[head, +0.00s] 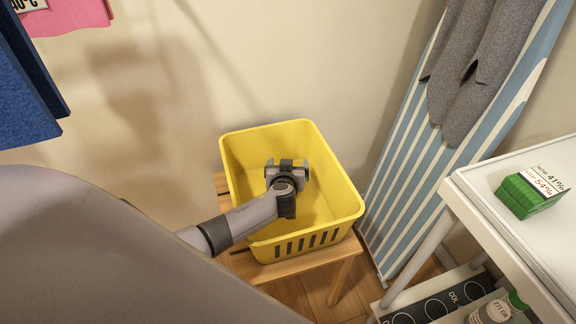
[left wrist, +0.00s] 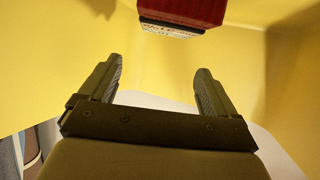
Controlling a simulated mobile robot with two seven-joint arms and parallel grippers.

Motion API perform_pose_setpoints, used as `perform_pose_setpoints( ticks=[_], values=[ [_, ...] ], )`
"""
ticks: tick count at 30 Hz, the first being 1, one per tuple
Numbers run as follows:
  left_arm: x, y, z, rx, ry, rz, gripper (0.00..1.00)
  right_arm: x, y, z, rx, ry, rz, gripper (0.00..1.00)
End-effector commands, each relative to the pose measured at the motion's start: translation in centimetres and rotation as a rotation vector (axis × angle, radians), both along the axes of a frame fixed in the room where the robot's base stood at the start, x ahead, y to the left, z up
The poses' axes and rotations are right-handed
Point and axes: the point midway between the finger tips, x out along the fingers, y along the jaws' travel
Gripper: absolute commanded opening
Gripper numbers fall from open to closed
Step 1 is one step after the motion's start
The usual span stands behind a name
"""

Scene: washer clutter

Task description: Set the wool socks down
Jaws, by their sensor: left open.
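My left gripper (head: 287,165) is inside the yellow basket (head: 342,205), open, with nothing between its fingers. In the left wrist view the open fingers (left wrist: 158,75) show against yellow walls. A dark red item with a white printed label (left wrist: 172,24) is at the top of that view, beyond the fingertips and apart from them. Its print is too small to read, and I cannot tell whether it is the wool socks. It does not show in the head view. My right gripper is not in view.
The basket stands on a wooden stool (head: 340,268) by the wall. A striped ironing board (head: 410,165) with grey sock-like cloth (head: 468,100) leans at right. A white shelf unit (head: 500,205) holds a green box (head: 525,198). Blue cloth (head: 25,90) hangs at left.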

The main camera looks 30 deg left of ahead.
Motion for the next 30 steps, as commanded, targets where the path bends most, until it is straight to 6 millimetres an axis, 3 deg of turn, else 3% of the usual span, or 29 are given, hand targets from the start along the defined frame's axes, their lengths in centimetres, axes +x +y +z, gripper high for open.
perform_pose_setpoints(
  ticks=[8,11,21,30],
  values=[
    [-0.1,0.0,1.8,0.002,0.001,-0.001,0.91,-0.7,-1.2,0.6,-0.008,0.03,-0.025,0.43],
    [-1.6,-0.8,2.0,-0.001,0.002,-0.001,0.91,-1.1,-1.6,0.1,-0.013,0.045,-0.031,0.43],
    [-5.2,-2.7,3.7,-0.002,0.0,-0.001,0.91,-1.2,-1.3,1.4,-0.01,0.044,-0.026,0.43],
    [-6.2,-3.1,4.1,0.001,0.001,0.001,0.91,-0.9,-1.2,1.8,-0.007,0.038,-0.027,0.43]
  ],
)
